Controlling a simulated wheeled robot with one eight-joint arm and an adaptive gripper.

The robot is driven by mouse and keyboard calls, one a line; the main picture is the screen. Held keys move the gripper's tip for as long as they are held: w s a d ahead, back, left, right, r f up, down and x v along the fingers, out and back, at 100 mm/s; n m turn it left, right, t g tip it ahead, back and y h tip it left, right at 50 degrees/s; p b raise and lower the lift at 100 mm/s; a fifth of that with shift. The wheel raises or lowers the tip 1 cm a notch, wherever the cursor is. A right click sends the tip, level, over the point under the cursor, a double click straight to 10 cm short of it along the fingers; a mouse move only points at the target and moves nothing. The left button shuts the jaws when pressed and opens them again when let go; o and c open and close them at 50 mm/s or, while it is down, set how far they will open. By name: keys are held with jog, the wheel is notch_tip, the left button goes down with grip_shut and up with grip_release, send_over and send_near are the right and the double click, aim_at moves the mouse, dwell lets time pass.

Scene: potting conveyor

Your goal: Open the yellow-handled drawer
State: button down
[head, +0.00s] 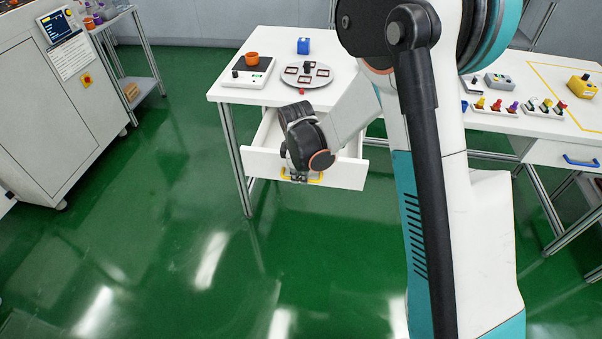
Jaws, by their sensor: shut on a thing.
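The yellow-handled drawer (345,174) is a white drawer under the left part of the white table, and it stands pulled out from the table, with its open top and left inside showing. Its yellow handle (314,181) is on the front face. My gripper (299,178) is at the front of the drawer, shut on the yellow handle. My wrist and forearm hide part of the drawer's inside and front, and the exact finger contact is small and partly hidden.
A blue-handled drawer (560,154) is at right. A machine cabinet (60,110) stands left. Green floor before the drawer is clear.

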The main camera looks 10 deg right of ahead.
jog(key=c, duration=1.7)
grip_release()
jog(key=shift+r, duration=0.1)
jog(key=r, duration=0.4)
jog(key=s+r, duration=0.1)
jog(key=r, duration=0.2)
jog(key=s+r, duration=0.1)
jog(key=r, duration=0.3)
jog(key=shift+a+r, duration=0.3)
jog(key=shift+a, duration=0.05)
jog(key=shift+s, duration=0.1)
